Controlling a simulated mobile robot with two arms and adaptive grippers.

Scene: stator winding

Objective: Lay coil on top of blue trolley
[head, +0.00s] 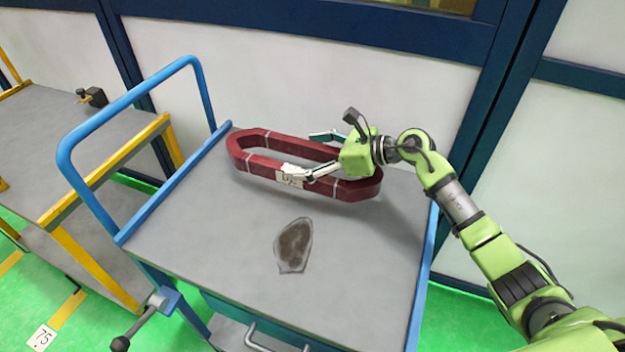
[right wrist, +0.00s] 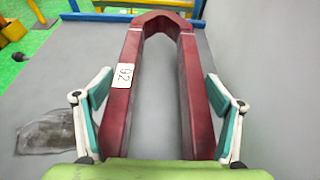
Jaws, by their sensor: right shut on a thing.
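The dark red coil (head: 262,167) is a long closed loop with pale bands and a white label. It is over the back part of the grey top of the blue trolley (head: 350,253). I cannot tell whether its whole underside touches the top. My right gripper (head: 318,154) is around the coil's right part, one finger on each outer side, shut on it. The right wrist view shows the coil (right wrist: 124,105) running between the two fingers of the right gripper (right wrist: 160,125), with the label reading 92. My left gripper is not in view.
A dark stain or patch (head: 294,245) marks the trolley top in front of the coil. A blue handle rail (head: 128,100) rises on the trolley's left. A yellow-framed grey cart (head: 40,130) stands further left. A white wall with blue frames (head: 300,75) is close behind.

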